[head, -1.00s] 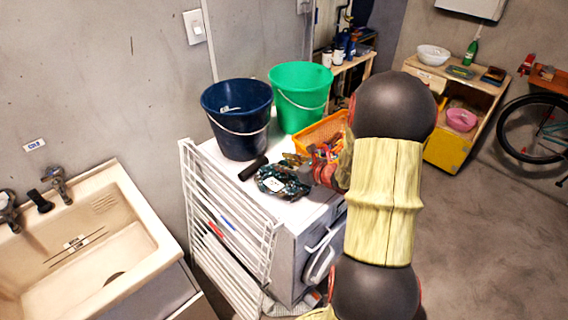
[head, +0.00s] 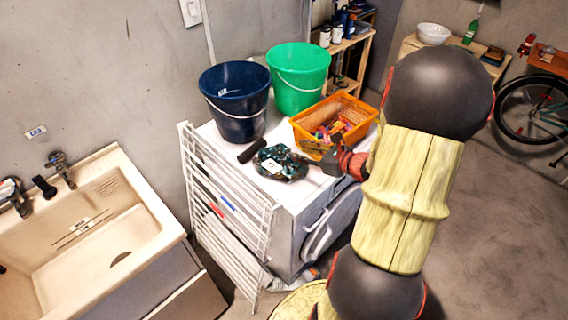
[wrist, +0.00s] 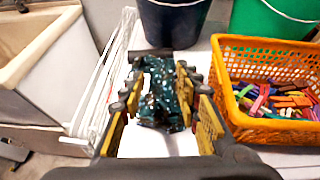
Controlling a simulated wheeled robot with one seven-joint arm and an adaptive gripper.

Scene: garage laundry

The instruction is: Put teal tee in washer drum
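The teal tee (head: 281,162) lies crumpled on the white top of the washer (head: 310,200), dark teal with pale specks. In the wrist view the tee (wrist: 163,88) shows between and beyond my spread fingers. My gripper (head: 334,161) is open and empty, just right of the tee in the head view and apart from it. It also shows in the wrist view (wrist: 160,95). The washer's round front door (head: 327,222) is partly hidden by my arm. I cannot tell whether it is open, and the drum inside is not visible.
A dark blue bucket (head: 236,105), a green bucket (head: 298,78) and an orange basket of clothes pegs (head: 303,140) stand on the washer around the tee. A black cylinder (head: 252,151) lies beside it. A white drying rack (head: 228,205) leans at the left, near the sink (head: 105,245).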

